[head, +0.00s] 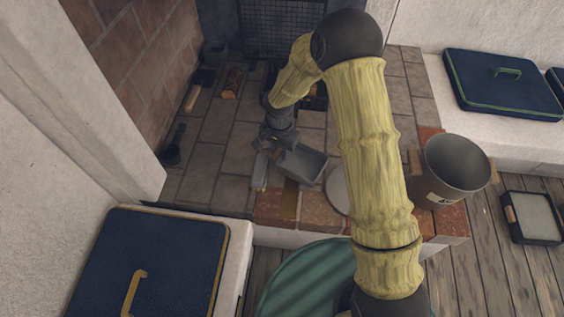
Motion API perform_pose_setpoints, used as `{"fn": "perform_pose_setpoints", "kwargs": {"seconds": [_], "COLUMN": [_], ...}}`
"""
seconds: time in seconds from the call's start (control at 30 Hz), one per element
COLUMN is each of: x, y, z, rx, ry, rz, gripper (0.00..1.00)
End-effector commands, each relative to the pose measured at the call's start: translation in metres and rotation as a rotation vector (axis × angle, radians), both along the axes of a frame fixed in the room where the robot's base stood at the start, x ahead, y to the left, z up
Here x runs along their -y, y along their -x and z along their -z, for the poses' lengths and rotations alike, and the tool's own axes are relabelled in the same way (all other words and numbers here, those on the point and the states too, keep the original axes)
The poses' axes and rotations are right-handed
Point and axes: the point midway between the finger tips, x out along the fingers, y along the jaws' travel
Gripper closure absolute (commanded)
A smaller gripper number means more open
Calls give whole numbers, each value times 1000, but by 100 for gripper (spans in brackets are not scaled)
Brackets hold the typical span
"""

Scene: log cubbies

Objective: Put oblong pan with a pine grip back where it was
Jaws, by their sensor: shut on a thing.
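A grey oblong pan (304,163) shows beside the end of my arm, low over the front of the tiled hearth. My gripper (264,161) is at the pan's left side and appears shut on it. The exact grasp is too small and dark to make out. A dull brown strip (290,200) shows just below the pan, over the brick edge; I cannot tell whether it is the pan's grip. Another dark pan (205,77) with a pale wooden grip (192,98) lies at the back left of the hearth.
A split log (233,82) and a dark scoop-like tool (174,147) lie on the hearth. A pale round thing (337,190) is partly hidden by my arm. A dark bucket (454,168) stands right; a framed tray (534,217) lies beyond. Tiles left of the gripper (212,155) are clear.

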Motion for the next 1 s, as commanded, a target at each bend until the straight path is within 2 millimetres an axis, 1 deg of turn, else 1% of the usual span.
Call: {"fn": "perform_pose_setpoints", "kwargs": {"seconds": [0.2,0.27,0.37,0.5,0.6,0.9,1.0], "x": [0,0,1,2,2,0,-1], "y": [0,0,-1,-1,-1,0,0], "z": [-1,1,13,38,49,49,51], "rx": [1,1,0,0,0,3,1], "ry": [0,0,0,0,0,-1,0], "rz": [0,0,1,3,3,-2,-2], "gripper": [100,100,100,100,100,100,100]}}
